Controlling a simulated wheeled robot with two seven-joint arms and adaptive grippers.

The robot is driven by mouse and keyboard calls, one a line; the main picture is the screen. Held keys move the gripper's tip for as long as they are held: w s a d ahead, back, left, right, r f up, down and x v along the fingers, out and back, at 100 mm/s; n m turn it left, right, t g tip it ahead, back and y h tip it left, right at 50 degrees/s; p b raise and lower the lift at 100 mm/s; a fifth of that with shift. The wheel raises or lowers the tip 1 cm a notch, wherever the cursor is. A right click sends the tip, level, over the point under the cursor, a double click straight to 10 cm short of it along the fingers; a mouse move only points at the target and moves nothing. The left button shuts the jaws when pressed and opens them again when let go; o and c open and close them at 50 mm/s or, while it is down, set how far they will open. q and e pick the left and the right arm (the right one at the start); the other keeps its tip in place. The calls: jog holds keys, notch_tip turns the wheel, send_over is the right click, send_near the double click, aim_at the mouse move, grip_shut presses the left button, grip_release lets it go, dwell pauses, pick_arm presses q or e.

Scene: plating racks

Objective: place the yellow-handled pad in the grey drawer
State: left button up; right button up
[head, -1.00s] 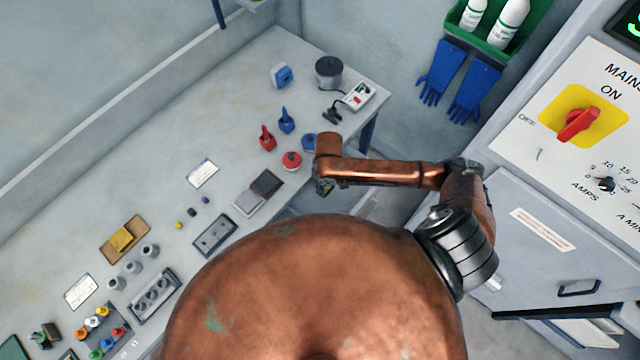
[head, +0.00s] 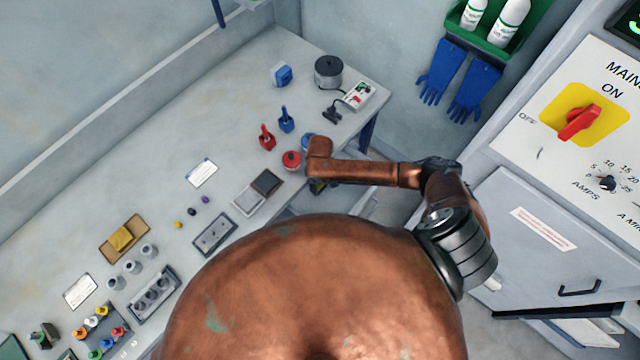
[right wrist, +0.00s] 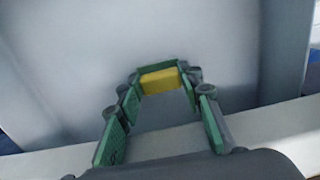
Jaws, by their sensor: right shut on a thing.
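My right gripper (right wrist: 160,82) is shut on a yellow block-shaped part, the yellow handle (right wrist: 160,80) of the pad, between its green-lined fingers in the right wrist view. The pad's underside is hidden there. In the head view my right gripper (head: 318,187) shows only in part below the arm, just off the bench's front edge, and the pad cannot be made out. I cannot tell the grey drawer for certain in either view; the arm and my body cover much of the area under the bench. My left gripper is not in view.
The bench (head: 150,180) carries a red round pot (head: 291,160), a two-tone grey plate (head: 247,201), a yellow block on a brown tray (head: 104,250), and several small parts. A grey cabinet (head: 510,250) with a handle stands right of the arm.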

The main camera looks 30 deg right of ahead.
aim_at(320, 185)
jog(key=shift+f, duration=0.1)
jog(key=o, duration=1.1)
notch_tip(320, 185, up, 12)
